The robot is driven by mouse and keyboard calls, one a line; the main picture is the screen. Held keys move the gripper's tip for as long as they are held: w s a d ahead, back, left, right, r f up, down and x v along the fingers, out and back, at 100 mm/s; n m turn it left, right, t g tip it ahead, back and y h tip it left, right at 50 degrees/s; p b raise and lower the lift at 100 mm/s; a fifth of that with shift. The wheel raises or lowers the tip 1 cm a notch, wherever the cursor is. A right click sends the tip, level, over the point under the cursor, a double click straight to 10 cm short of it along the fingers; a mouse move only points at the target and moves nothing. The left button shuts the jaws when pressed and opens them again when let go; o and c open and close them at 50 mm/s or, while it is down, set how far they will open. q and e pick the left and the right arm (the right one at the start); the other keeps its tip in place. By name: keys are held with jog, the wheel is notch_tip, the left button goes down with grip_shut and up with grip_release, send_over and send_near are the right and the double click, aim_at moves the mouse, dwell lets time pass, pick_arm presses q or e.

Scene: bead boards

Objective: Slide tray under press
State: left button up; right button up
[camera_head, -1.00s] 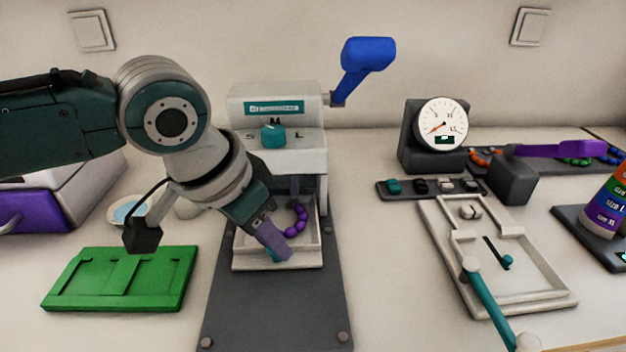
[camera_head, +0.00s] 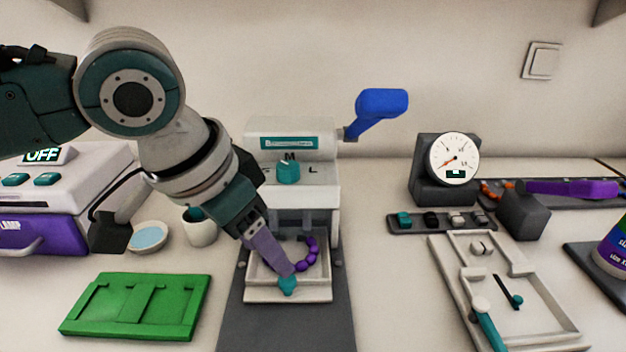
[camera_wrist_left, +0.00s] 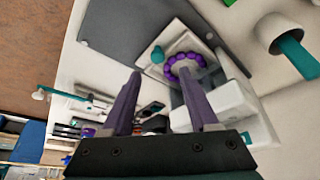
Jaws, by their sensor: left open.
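The white tray (camera_head: 257,292) lies on the dark base plate at the front of the press, its back reaching toward the press opening. A ring of purple beads (camera_head: 312,250) lies in it, and a teal knob (camera_head: 287,285) is at its front. The press (camera_head: 290,138) is white with a teal dial and a raised blue lever (camera_head: 382,103). My left gripper (camera_head: 281,272) is over the tray's front, close to the knob. In the left wrist view its fingers (camera_wrist_left: 160,72) are apart, with the knob (camera_wrist_left: 157,55) beyond the tips. Contact with the knob is unclear.
A green board (camera_head: 137,305) lies at left. A purple-fronted lamp box (camera_head: 60,205), a dish (camera_head: 149,237) and a cup (camera_head: 199,228) stand behind it. A dial gauge (camera_head: 450,160) and a pale fixture (camera_head: 455,265) are at right. The dark plate (camera_head: 290,330) is clear in front.

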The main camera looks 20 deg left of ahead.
pick_arm(q)
jog(key=v, duration=0.3)
jog(key=shift+s+r, duration=0.1)
jog(key=shift+r, duration=0.05)
jog(key=s+d+r+h+p, duration=0.2)
jog(key=s+d+r+p, duration=0.35)
jog(key=s+p, duration=0.25)
jog(key=s+a+r+n+y+p, duration=0.35)
jog(key=s+a+p, duration=0.25)
jog(key=s+a, duration=0.45)
notch_tip(320, 180, up, 37)
jog(key=s+d+p, duration=0.1)
jog(key=p, duration=3.6)
jog(key=shift+s+d, duration=0.2)
jog(key=shift+s, duration=0.1)
